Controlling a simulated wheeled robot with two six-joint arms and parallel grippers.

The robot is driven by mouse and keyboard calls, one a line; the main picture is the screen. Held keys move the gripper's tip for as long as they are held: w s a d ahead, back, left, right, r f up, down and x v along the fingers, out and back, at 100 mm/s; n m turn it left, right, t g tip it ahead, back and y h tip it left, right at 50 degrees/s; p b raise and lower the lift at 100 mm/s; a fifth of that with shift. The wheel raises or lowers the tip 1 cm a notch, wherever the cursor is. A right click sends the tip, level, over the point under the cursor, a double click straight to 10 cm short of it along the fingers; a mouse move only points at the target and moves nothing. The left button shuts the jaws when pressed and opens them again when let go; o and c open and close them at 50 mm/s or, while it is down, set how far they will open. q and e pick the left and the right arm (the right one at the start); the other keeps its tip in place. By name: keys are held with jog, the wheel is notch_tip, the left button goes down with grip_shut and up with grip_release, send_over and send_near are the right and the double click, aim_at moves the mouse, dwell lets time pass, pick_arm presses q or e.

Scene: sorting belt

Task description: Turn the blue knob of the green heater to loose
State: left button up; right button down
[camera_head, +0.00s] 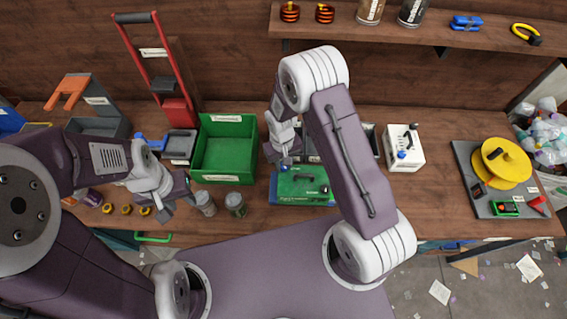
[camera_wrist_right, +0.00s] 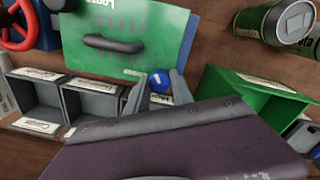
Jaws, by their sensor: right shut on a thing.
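The green heater (camera_head: 305,188) is a flat green box with a dark handle on top, lying on the bench below the middle of the head view. In the right wrist view its green face (camera_wrist_right: 150,30) fills the top centre. The blue knob (camera_wrist_right: 160,80) sits at its edge, between the two fingers of my right gripper (camera_wrist_right: 158,88). My right gripper (camera_head: 284,160) is shut on the knob, over the heater's far left corner. Which way the knob is turned cannot be told. My left gripper (camera_head: 178,207) is open and empty over the bench, left of two cans.
A green bin (camera_head: 223,180) stands left of the heater, with cans (camera_head: 236,204) in front of it. A white box with a blue knob (camera_head: 404,163) is to the right. A grey board with a yellow disc (camera_head: 507,165) lies far right. Bare bench lies between them.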

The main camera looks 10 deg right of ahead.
jog(key=n, duration=0.5)
jog(key=shift+r+n+p, duration=0.15)
jog(key=shift+n+p, duration=0.15)
jog(key=n+p, duration=0.1)
jog(key=n, duration=0.5)
jog(key=shift+w+d, duration=0.1)
jog(key=n, duration=0.4)
jog(key=shift+n, duration=0.4)
jog(key=shift+w+n+y+b, duration=0.1)
jog(key=shift+n+y+b, duration=0.2)
jog(key=shift+n, duration=1.9)
jog(key=c, duration=1.1)
grip_release()
jog(key=shift+d, duration=0.1)
